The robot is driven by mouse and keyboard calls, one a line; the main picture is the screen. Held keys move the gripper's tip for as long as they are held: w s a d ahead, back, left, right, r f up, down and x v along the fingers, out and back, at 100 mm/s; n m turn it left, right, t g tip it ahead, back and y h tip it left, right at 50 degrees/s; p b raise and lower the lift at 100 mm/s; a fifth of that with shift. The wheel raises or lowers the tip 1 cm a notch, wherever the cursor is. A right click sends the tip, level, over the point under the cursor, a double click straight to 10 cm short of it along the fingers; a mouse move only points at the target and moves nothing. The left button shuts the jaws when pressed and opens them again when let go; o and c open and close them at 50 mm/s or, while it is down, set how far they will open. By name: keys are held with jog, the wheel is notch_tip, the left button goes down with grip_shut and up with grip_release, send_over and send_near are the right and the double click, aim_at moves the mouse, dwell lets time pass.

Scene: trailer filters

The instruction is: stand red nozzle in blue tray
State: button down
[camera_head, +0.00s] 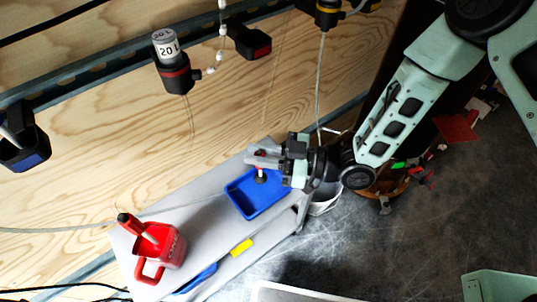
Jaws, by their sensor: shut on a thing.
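My gripper (264,158) is at the end of the arm, which comes in from the right. It is shut on the red nozzle (261,172), a small piece with a red top, a pale middle and a dark lower end. The nozzle looks roughly upright, with its lower end over the inside of the blue tray (241,204). I cannot tell whether it touches the tray's floor. The blue tray sits at the right end of a grey bench. The fingers hide part of the nozzle's top and the tray's back edge.
A red jug (151,274) holding a red-and-black-handled tool (130,222) stands on the grey bench (196,228) at left. A yellow block (241,247) lies near the front edge. A white bucket (325,204) stands right of the bench.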

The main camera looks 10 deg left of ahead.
aim_at(262, 173)
jog(key=shift+a+f+g+b, duration=0.15)
jog(key=shift+a+f+b, duration=0.1)
jog(key=shift+f, duration=0.25)
jog(key=shift+a+f+g+b, duration=0.15)
jog(key=shift+f+b, duration=0.1)
jog(key=shift+f, duration=0.25)
jog(key=shift+d+f+b, duration=0.1)
jog(key=shift+f+b, duration=1.4)
jog(key=shift+f, duration=0.5)
jog(key=shift+f+b, duration=0.65)
jog(key=shift+f, duration=0.25)
jog(key=c, duration=1.2)
grip_release()
jog(key=shift+c, duration=0.2)
jog(key=shift+d, duration=0.1)
jog(key=w+d+p, duration=0.1)
jog(key=d+p, duration=0.1)
jog(key=d, duration=1.5)
jog(key=shift+w, duration=0.2)
jog(key=shift+w, duration=0.1)
